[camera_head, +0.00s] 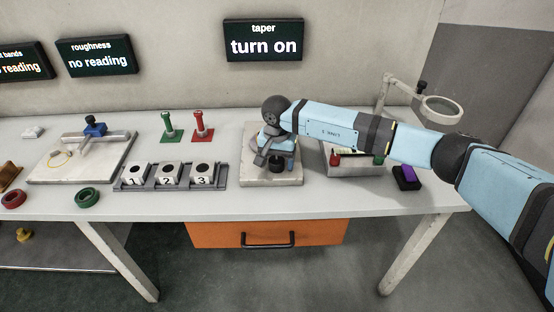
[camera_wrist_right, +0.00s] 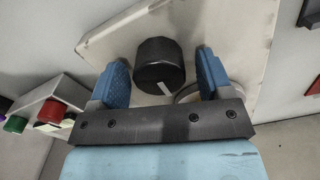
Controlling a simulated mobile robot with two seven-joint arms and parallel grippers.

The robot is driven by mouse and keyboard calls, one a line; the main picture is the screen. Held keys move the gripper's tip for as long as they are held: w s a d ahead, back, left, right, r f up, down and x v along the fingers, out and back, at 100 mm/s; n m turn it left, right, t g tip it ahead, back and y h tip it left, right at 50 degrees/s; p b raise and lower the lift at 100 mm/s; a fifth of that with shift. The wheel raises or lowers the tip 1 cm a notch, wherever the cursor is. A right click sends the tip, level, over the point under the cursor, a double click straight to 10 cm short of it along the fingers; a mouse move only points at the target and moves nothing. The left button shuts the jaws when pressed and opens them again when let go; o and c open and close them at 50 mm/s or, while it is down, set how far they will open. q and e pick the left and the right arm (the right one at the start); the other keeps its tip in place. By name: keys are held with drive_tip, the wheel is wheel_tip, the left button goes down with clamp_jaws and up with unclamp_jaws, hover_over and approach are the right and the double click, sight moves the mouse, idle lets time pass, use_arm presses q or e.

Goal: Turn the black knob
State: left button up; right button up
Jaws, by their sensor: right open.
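The black knob (camera_head: 277,167) sits on a pale plate (camera_head: 271,181) on the bench, under my right gripper in the head view. In the right wrist view the black knob (camera_wrist_right: 159,66) is a round cylinder with a white mark on its side. My right gripper (camera_wrist_right: 160,75) is open, its two blue fingers on either side of the knob with gaps showing. In the head view my right gripper (camera_head: 276,150) is partly hidden by its own arm. A wall display reading "taper turn on" (camera_head: 263,40) hangs behind. My left gripper is not in view.
Left of the plate stand a numbered block rack (camera_head: 170,187), green (camera_head: 169,127) and red (camera_head: 199,127) posts and a flat board (camera_head: 60,165). To the right are a tray (camera_head: 350,170), a purple-topped block (camera_head: 406,177) and a magnifier (camera_head: 441,109). An orange drawer (camera_head: 210,236) is below.

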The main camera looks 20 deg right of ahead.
drive_tip(key=c, duration=0.9)
